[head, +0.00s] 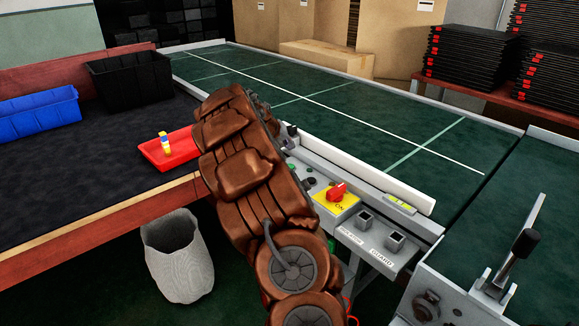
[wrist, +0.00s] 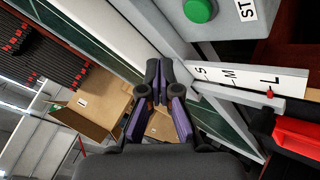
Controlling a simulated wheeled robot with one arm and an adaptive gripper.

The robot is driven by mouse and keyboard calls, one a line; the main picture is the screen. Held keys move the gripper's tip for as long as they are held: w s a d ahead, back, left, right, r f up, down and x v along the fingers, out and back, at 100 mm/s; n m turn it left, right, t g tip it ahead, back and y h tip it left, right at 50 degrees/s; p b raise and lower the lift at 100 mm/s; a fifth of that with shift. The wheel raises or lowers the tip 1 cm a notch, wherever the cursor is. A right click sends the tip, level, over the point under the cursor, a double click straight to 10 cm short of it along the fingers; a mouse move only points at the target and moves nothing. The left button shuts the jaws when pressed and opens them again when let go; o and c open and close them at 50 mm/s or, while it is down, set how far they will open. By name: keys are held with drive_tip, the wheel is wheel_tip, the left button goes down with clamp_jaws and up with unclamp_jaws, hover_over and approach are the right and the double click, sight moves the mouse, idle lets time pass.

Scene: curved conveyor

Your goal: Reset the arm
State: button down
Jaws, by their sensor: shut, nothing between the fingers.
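My gripper (wrist: 158,82) shows in the wrist view with its fingers together and nothing between them. It points past the side of the conveyor toward cardboard boxes in the background. In the head view my brown arm reaches up over the control panel (head: 372,240) and hides part of it and of the conveyor (head: 330,105); the gripper itself is hidden there. A red knob on a yellow plate (head: 337,195) marked ON sits on the panel, right of the arm. A green button (wrist: 200,10) is at the top of the wrist view.
A red tray (head: 168,150) with a small yellow, white and blue stack lies on the dark table, left of the arm. Blue (head: 38,112) and black (head: 130,80) bins stand farther left. A grey basket (head: 180,255) is below. A lever (head: 515,260) stands at right.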

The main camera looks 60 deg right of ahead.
idle(0.7)
drive_tip(key=s+a+r+n+y, duration=0.1)
drive_tip(key=s+a+n+y, duration=0.2)
drive_tip(key=a, duration=1.3)
drive_tip(key=s+a+r+y, duration=0.15)
drive_tip(key=s+a, duration=0.45)
drive_tip(key=a, duration=1.1)
drive_tip(key=s+a+f+n+g+y, duration=0.1)
drive_tip(key=s+a+f+n+y, duration=0.15)
drive_tip(key=s+a, duration=0.75)
drive_tip(key=s+a+f+n+g+y, duration=0.1)
drive_tip(key=s+a+f+n+y, duration=0.2)
drive_tip(key=s+a, duration=0.75)
drive_tip(key=w+a+r+p, duration=0.1)
drive_tip(key=r+p, duration=0.7)
drive_tip(key=r, duration=0.1)
drive_tip(key=w+a+r+n+p, duration=0.1)
drive_tip(key=w+a+r+p, duration=0.1)
drive_tip(key=r+p, duration=0.6)
drive_tip(key=shift+r+t+h, duration=0.4)
drive_tip(key=shift+w+d, duration=0.1)
drive_tip(key=shift+d, duration=0.05)
